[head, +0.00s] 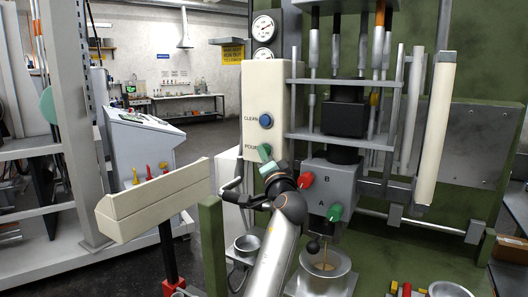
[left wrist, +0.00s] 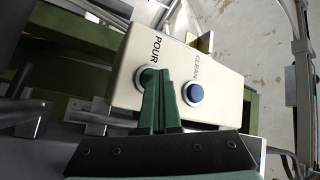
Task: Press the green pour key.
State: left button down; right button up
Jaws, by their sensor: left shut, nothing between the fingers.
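The cream control box (head: 262,95) carries a blue CLEAN button (head: 265,121) and, below it, the POUR label (head: 251,148). My left gripper (head: 264,152) is shut and empty, with its green fingers in front of the POUR spot and hiding the key there in the head view. In the left wrist view the closed fingers (left wrist: 161,74) overlap the green pour key (left wrist: 147,76), whose pale ring shows beside them. The tips look at or very close to the key; contact cannot be told. The blue button (left wrist: 193,93) is to their right. My right gripper is not in view.
Right of the box is a grey valve block with a red knob (head: 305,180) and a green knob (head: 335,211). A metal pot (head: 324,265) stands below it. A cream panel (head: 155,202) and a green post (head: 213,243) stand left of my arm.

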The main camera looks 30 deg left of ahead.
pick_arm(q)
jog(key=shift+s, duration=0.1)
jog(key=shift+s+d+p, duration=0.1)
jog(key=shift+s+p, duration=0.25)
jog(key=shift+s, duration=0.35)
jog(key=shift+s, duration=0.1)
jog(key=s+p, duration=0.2)
jog(key=s, duration=0.3)
jog(key=shift+d, duration=0.1)
jog(key=shift+w, duration=0.1)
dwell(0.3)
